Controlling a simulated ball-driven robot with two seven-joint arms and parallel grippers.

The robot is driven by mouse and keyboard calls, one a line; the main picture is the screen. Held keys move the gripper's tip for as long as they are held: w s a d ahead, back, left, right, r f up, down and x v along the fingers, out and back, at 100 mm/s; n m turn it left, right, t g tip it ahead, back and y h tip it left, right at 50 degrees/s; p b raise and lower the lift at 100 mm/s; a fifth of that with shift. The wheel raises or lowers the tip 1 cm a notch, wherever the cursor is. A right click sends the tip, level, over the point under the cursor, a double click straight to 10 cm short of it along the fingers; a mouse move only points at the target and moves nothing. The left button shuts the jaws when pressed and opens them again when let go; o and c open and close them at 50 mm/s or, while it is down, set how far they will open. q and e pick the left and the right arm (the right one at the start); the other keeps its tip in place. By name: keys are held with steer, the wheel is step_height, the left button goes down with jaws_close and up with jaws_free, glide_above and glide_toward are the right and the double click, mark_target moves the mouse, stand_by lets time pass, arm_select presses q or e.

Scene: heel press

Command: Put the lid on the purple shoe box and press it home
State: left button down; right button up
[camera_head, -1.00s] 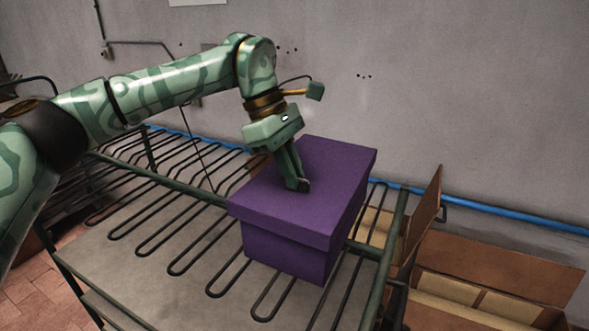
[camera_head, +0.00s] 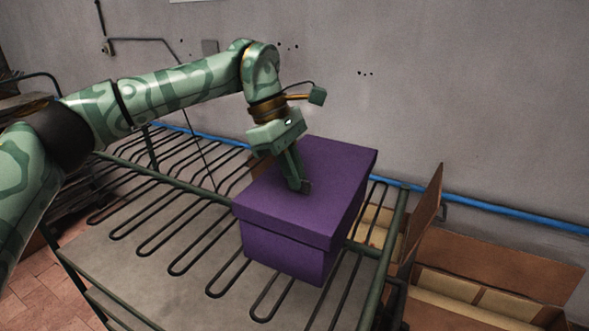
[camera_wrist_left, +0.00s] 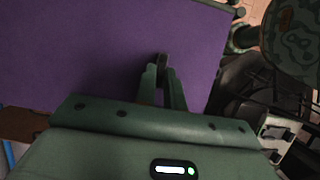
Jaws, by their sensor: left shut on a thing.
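The purple shoe box (camera_head: 284,256) stands on the wire rack, its lower walls showing. The purple lid (camera_head: 335,165) lies over its top, roughly lined up, with its rim overlapping the walls. Whether it is fully down I cannot tell. My left gripper (camera_head: 303,188) points down at the middle of the lid's top, fingers close together and tips at the surface. In the left wrist view the lid (camera_wrist_left: 80,50) fills the upper left, and the gripper (camera_wrist_left: 163,65) has a dark piece between its fingertips. What part of the lid it grips is hidden. My right gripper is not in view.
The rack's wire loops (camera_head: 190,235) leave free room left of the box. An open cardboard carton (camera_head: 490,262) stands low at the right. A blue pipe (camera_head: 500,212) runs along the grey wall behind.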

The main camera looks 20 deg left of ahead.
arm_select(q)
steer(key=shift+s, duration=0.3)
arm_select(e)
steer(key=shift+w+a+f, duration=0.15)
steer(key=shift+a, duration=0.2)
arm_select(q)
steer(key=shift+f, duration=0.1)
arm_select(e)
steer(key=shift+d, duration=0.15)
arm_select(q)
steer(key=shift+f, duration=0.5)
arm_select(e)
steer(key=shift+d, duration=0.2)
arm_select(q)
steer(key=shift+f, duration=0.5)
steer(key=shift+f, duration=0.7)
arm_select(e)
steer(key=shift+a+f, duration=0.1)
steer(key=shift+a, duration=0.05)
arm_select(q)
steer(key=shift+a+f, duration=0.1)
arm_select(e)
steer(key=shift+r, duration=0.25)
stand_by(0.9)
